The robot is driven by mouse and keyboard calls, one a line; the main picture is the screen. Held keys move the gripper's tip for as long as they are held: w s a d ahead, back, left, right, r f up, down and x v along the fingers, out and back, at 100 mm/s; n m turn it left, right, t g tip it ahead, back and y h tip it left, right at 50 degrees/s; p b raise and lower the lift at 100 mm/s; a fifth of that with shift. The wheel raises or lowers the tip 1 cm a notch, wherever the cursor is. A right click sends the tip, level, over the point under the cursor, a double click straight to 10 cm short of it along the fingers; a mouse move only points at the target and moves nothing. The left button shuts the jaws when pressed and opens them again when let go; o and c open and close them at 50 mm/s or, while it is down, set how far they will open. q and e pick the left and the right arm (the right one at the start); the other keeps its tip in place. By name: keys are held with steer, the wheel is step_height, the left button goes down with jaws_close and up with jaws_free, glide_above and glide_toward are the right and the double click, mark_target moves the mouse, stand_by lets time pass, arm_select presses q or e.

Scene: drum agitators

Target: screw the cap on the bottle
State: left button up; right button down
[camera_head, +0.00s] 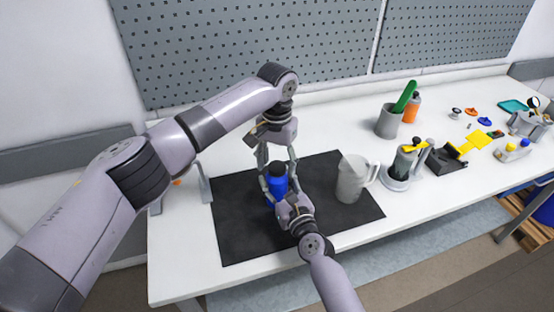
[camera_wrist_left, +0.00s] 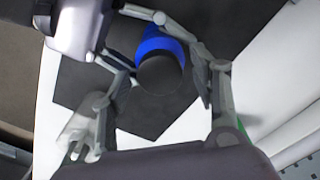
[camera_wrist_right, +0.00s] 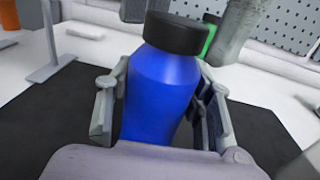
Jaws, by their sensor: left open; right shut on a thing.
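The blue bottle (camera_head: 275,187) stands upright over the black mat (camera_head: 240,232), with the black cap (camera_head: 277,169) on its top. My right gripper (camera_head: 284,190) is shut on the bottle body from the front; its fingers flank the bottle in the right wrist view (camera_wrist_right: 162,95). My left gripper (camera_head: 277,160) points down from above, open, with its fingers on either side of the cap. In the left wrist view the round cap (camera_wrist_left: 160,75) lies between the spread fingers with gaps. I cannot tell whether the cap is threaded tight.
A grey pitcher (camera_head: 351,180) stands on the mat right of the bottle. A grey cup (camera_head: 388,121) with a green item, an orange bottle (camera_head: 411,108) and a dispenser (camera_head: 403,165) stand farther right. A metal bracket (camera_head: 204,183) is at the left. The mat's front is clear.

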arm_select(q)
steer(key=shift+c, duration=0.3)
steer(key=c, duration=1.2)
steer(key=shift+o, duration=0.2)
steer(key=o, duration=1.3)
steer(key=shift+o, duration=0.2)
step_height(320, 180, up, 12)
